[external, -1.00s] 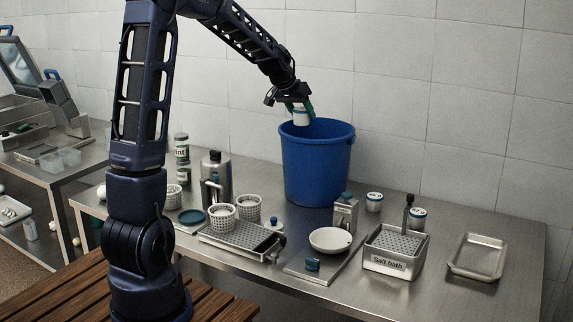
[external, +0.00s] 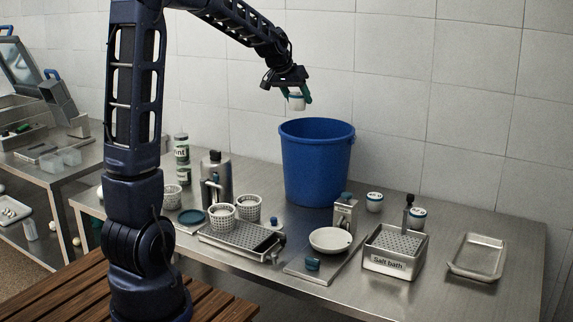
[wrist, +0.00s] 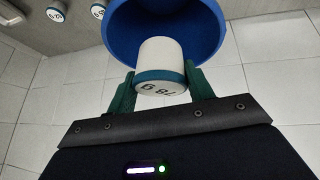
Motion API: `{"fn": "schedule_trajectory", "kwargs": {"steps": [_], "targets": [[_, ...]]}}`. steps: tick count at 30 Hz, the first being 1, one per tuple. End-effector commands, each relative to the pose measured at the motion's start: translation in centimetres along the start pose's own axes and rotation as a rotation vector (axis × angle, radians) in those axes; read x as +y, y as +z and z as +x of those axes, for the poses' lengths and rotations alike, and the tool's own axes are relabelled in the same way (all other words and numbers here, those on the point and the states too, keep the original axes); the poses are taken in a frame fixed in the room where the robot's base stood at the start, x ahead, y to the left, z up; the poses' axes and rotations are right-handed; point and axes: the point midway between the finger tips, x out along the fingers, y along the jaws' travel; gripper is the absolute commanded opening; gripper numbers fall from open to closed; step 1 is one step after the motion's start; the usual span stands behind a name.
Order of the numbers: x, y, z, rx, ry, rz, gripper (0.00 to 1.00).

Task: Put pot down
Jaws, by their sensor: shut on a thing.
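The pot (external: 296,103) is a small white cylinder with a teal band at one end. My gripper (external: 298,97) is shut on it and holds it in the air, above and slightly left of the middle of the large blue bucket (external: 317,165). In the wrist view the pot (wrist: 160,58) sits between the two green fingers of my gripper (wrist: 160,88), with dark markings on its near end. The bucket (wrist: 213,22) shows behind it.
Two similar white pots (external: 374,202) (external: 418,217) stand right of the bucket. An empty steel tray (external: 477,258) lies at the right.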

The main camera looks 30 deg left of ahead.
Motion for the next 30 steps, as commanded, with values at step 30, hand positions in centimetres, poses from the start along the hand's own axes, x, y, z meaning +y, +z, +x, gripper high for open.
{"fn": "schedule_trajectory", "kwargs": {"steps": [30], "targets": [[6.9,11.2,0.8,0.010,-0.022,-0.053,0.28]]}}
